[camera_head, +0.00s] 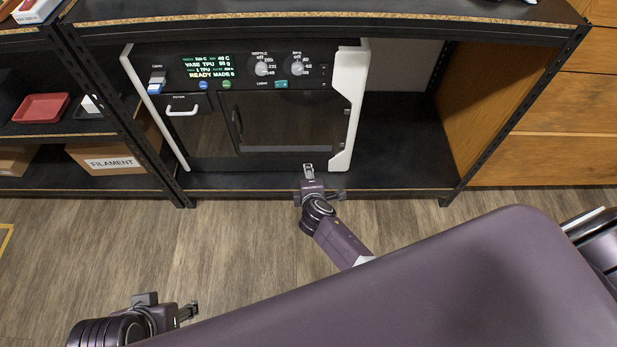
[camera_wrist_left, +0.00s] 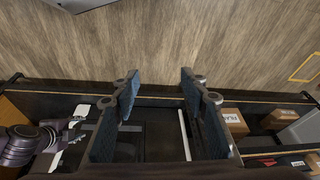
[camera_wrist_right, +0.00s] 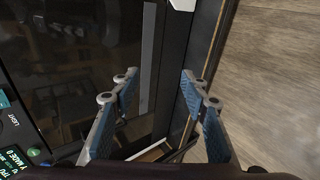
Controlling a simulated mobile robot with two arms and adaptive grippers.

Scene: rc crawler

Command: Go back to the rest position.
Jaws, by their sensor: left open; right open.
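My left gripper (camera_head: 189,311) is low at the bottom left of the head view, over the wood floor and away from the shelf. In the left wrist view its two fingers (camera_wrist_left: 158,86) are spread with nothing between them. My right gripper (camera_head: 308,170) is at the lower front edge of the printer (camera_head: 200,130), just below its dark door. In the right wrist view its fingers (camera_wrist_right: 156,84) are apart and empty, close to the dark glass door (camera_wrist_right: 85,60). I cannot tell whether it touches the printer.
The printer stands in a black shelf (camera_head: 410,150), with a lit display (camera_head: 208,66) and knobs. A red tray (camera_head: 41,107) and a filament box (camera_head: 112,158) are on the left shelves. Wooden drawers (camera_head: 565,120) stand right. The floor (camera_head: 230,230) in front is clear.

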